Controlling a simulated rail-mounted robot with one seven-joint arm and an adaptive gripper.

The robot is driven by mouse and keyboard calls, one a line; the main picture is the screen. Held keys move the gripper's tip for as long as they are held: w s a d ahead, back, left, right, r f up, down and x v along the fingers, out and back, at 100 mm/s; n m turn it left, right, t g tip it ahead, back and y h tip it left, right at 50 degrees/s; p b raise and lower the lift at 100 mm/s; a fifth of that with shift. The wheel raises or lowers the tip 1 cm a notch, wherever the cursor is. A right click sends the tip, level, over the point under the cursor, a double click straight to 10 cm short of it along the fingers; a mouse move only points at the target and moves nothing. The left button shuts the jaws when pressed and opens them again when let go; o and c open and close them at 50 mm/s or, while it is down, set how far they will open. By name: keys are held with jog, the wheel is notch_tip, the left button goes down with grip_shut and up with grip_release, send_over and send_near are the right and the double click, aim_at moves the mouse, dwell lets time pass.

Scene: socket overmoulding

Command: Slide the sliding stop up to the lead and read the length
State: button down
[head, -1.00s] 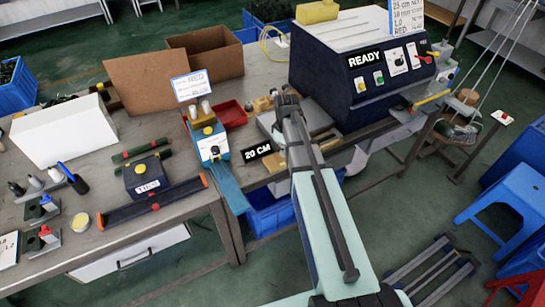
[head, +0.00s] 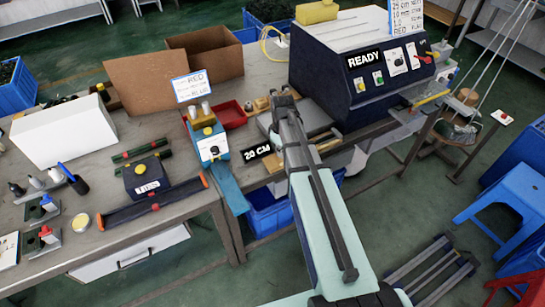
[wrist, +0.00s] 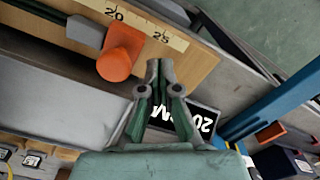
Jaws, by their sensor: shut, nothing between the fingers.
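In the wrist view, a wooden measuring board (wrist: 198,62) carries a pale scale strip (wrist: 150,24) with the marks 20 and 25. An orange block (wrist: 119,52) with a rounded end, which looks like the sliding stop, sits at the scale between those marks. A grey block (wrist: 86,34) is just to its left. My gripper (wrist: 158,66) is shut and empty, to the right of the orange block and apart from it in the picture. In the head view, my arm hides most of the board.
A dark blue machine reading READY (head: 365,60) stands at the right. A blue labelled device (head: 211,147) and a red tray (head: 231,114) are left.

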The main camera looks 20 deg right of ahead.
notch_tip(320, 180, up, 7)
jog(key=p, duration=0.4)
dwell(0.4)
jog(key=s+a+f+m, duration=0.4)
jog(key=s+f, duration=0.2)
jog(key=s, duration=0.2)
jog(key=s+a+f+m, duration=0.4)
jog(key=s+f, duration=0.3)
jog(key=s, duration=0.1)
jog(key=s+f+g+b, duration=0.1)
jog(key=s+f+g, duration=0.2)
jog(key=s+f, duration=0.7)
jog(key=s+f+g+b, duration=0.2)
jog(key=s+f, duration=0.9)
jog(key=s, duration=0.8)
jog(key=shift+d+g, duration=0.3)
jog(key=shift+g, duration=0.6)
jog(key=shift+s+f, duration=0.1)
